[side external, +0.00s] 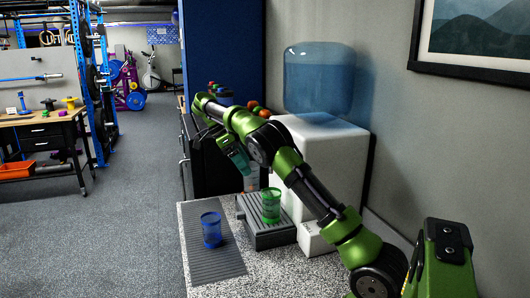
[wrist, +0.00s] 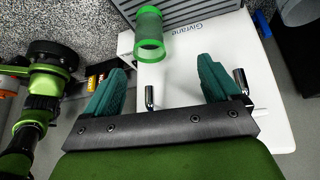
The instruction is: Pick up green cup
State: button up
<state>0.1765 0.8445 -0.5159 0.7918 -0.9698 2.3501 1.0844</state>
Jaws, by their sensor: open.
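The green cup (side external: 271,205) is translucent with brighter green rims. It stands upright on a grey slatted drip tray (side external: 262,234) in front of the white water dispenser. In the wrist view the green cup (wrist: 149,38) is at the upper middle, beyond my fingertips. My gripper (side external: 240,162) has teal fingers and is above and left of the cup in the side view, apart from it. In the wrist view my gripper (wrist: 162,66) is open, with its fingers wide apart and nothing held between them.
A blue cup (side external: 210,230) stands on a dark ribbed mat (side external: 222,270) to the left. The white dispenser (side external: 330,160), topped by a blue water bottle (side external: 319,82), stands behind the tray. Its metal taps (wrist: 241,80) show near my fingers. Speckled counter is bare at the front.

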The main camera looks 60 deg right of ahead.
aim_at(269, 204)
jog(key=s+f, duration=0.2)
jog(key=f, duration=0.2)
jog(key=s+d+f+m, duration=0.1)
jog(key=s+f, duration=0.2)
jog(key=f, duration=0.2)
jog(key=s+f+m, duration=0.1)
jog(key=s+f, duration=0.2)
jog(key=f, duration=0.2)
jog(key=shift+d, duration=0.35)
jog(key=shift+c, duration=0.3)
jog(key=shift+r, duration=0.15)
jog(key=c, duration=1.2)
